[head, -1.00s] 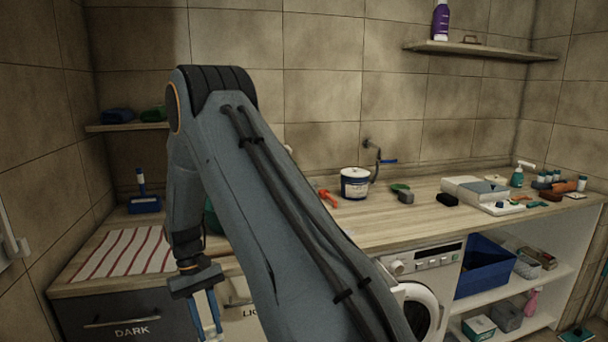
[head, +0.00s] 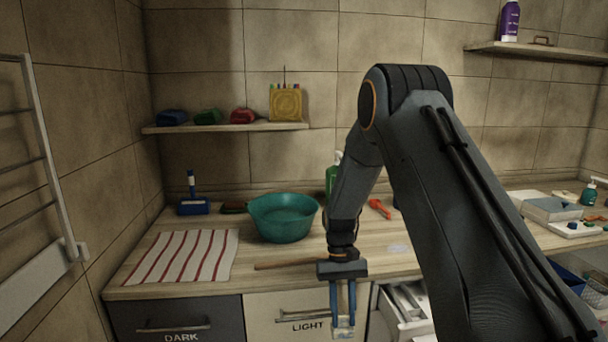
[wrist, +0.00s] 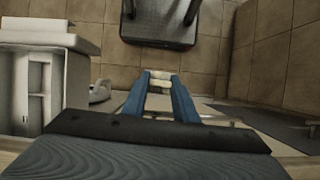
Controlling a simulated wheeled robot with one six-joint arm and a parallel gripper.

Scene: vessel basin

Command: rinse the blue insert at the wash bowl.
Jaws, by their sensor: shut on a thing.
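The wash bowl (head: 283,222) is a teal round basin on the wooden counter in the head view, right of a striped towel. My gripper (head: 343,328) hangs low in front of the counter, to the right of the bowl and nearer to me, apart from it. Its two blue fingers point down and are shut on a small pale thing (wrist: 160,82), seen between the fingertips in the wrist view. The fingers hide most of it, and I cannot tell whether it is the blue insert. No other blue insert can be made out.
The red-striped towel (head: 184,256) lies flat at the left of the counter (head: 290,276). A green pump bottle (head: 332,178) stands behind the bowl, partly hidden by my arm. A wooden stick (head: 290,264) lies in front of the bowl. An open drawer (head: 405,305) sits below at right.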

